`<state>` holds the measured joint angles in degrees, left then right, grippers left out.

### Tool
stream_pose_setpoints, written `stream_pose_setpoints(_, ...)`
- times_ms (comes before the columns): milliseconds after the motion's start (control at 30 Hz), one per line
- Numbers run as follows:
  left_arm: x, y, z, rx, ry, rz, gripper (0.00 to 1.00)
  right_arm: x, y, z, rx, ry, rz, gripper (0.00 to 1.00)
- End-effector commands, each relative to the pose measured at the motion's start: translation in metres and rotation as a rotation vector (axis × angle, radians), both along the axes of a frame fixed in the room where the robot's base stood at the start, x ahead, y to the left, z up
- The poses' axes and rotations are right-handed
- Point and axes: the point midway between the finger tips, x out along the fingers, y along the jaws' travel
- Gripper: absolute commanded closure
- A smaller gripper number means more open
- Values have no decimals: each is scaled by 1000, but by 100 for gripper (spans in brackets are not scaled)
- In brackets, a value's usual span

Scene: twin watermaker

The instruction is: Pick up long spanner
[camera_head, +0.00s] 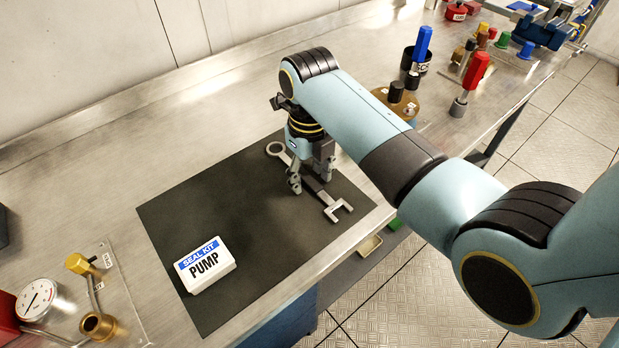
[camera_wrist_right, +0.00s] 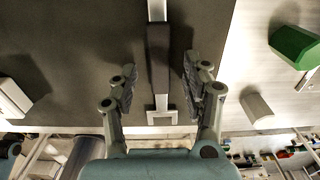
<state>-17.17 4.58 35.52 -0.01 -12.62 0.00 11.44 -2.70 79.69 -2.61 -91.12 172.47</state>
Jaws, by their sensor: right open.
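The long spanner (camera_head: 334,206) lies on the dark mat (camera_head: 220,230) on the workbench. It has a ring end at the upper left, a dark grip section in the middle and an open jaw at the lower right. My right gripper (camera_head: 311,187) is over its middle, pointing down, and hides part of the handle. In the right wrist view the spanner (camera_wrist_right: 159,62) runs between the two spread fingers of the right gripper (camera_wrist_right: 160,88), with a gap on each side. The gripper is open and empty. My left gripper is in neither view.
A white seal kit box (camera_head: 205,265) lies on the mat's left part. A gauge (camera_head: 37,299) and brass fittings stand at the lower left. A red-handled tool (camera_head: 470,84) and a black cup with a blue-handled tool (camera_head: 418,55) stand at the back right. The mat's middle is clear.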

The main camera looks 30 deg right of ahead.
Motion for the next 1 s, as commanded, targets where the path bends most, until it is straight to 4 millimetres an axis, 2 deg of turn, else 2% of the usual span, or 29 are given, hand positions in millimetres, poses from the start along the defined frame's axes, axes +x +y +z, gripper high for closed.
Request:
stream_pose_setpoints(267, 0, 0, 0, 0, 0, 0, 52, 0, 0, -4, 0, 0, 0, 53)
stream_pose_setpoints(633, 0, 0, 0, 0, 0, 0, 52, 0, 0, -4, 0, 0, 1, 100)
stream_pose_setpoints(1000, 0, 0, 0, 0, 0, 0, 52, 0, 0, -2, -1, -1, 1, 100)
